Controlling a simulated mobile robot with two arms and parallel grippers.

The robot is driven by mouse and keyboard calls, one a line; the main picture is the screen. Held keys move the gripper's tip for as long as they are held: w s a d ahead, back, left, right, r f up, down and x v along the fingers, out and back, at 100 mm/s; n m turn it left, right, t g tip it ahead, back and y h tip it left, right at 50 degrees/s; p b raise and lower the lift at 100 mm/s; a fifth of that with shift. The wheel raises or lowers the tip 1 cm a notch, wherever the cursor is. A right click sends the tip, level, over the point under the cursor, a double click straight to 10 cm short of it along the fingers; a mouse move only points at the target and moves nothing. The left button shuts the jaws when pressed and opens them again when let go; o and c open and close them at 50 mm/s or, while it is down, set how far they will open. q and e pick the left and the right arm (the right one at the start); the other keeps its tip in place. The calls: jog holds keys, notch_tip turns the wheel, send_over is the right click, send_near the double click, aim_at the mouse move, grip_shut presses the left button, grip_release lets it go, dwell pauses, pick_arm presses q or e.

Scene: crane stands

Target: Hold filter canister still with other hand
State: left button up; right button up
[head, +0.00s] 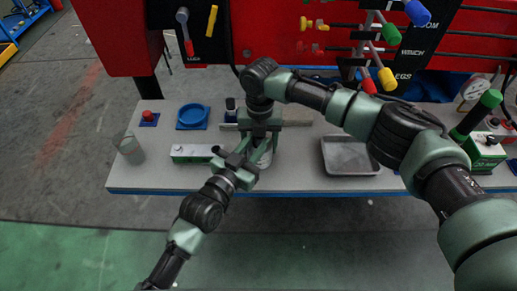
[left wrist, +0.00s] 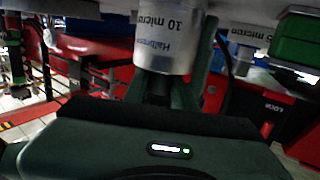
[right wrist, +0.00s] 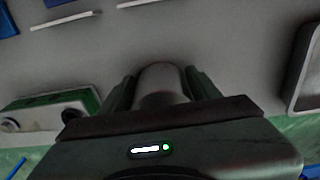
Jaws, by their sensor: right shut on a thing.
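The filter canister (head: 265,158) is a pale cylinder near the front edge of the grey bench, mostly hidden by my grippers in the head view. In the left wrist view the canister (left wrist: 168,45) is silver and printed "10 micron". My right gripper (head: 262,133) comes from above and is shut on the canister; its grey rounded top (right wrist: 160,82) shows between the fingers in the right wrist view. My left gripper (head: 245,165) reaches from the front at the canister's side. Its fingers look open around the lower canister; contact is hard to tell.
A white-and-green box (head: 192,153) and a clear cup (head: 131,149) stand left of the canister. A blue ring dish (head: 193,116) and a red button (head: 148,117) are behind them. A grey metal tray (head: 350,156) lies to the right. A red lever panel (head: 275,30) stands behind.

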pick_arm(q)
grip_shut()
